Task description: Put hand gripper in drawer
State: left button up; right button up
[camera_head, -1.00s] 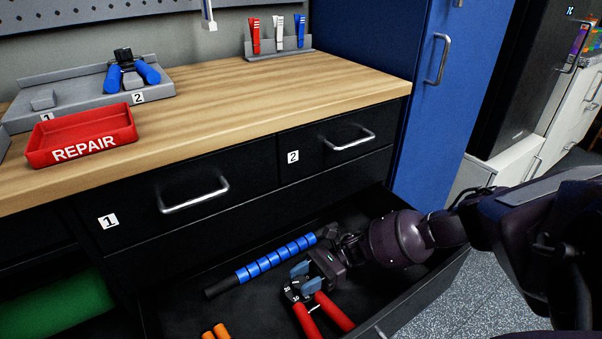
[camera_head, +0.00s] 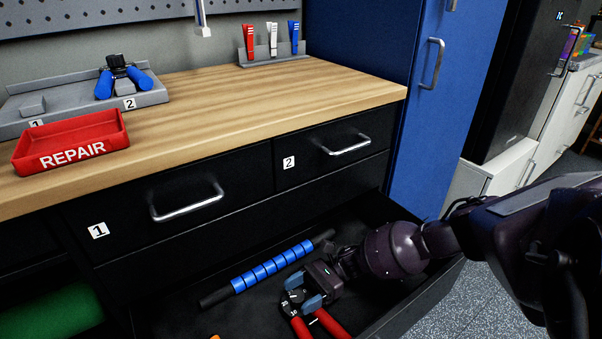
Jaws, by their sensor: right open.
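A red-handled hand gripper (camera_head: 330,323) lies in the open lower drawer (camera_head: 178,317), its dark coiled head toward my right gripper. My right gripper (camera_head: 302,295) is low inside this drawer, its blue-grey fingertips open and around or right over that head; I cannot tell whether they touch it. A blue-handled hand gripper (camera_head: 104,86) stands on the grey tray at the slot labelled 2, on the wooden bench. Drawers 1 (camera_head: 130,228) and 2 (camera_head: 309,160) are shut. My left gripper is not in view.
A blue-ringed massage stick (camera_head: 272,265) lies in the open drawer behind my right gripper. An orange thing (camera_head: 215,337) barely shows at the bottom edge. The red REPAIR tray (camera_head: 72,141) and the grey tray (camera_head: 62,110) sit on the bench; its middle is clear.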

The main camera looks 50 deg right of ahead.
jog(key=v, duration=0.6)
jog(key=shift+d, duration=0.1)
jog(key=shift+s+d+r, duration=0.1)
jog(key=shift+s+d, duration=0.05)
jog(key=shift+d, duration=0.55)
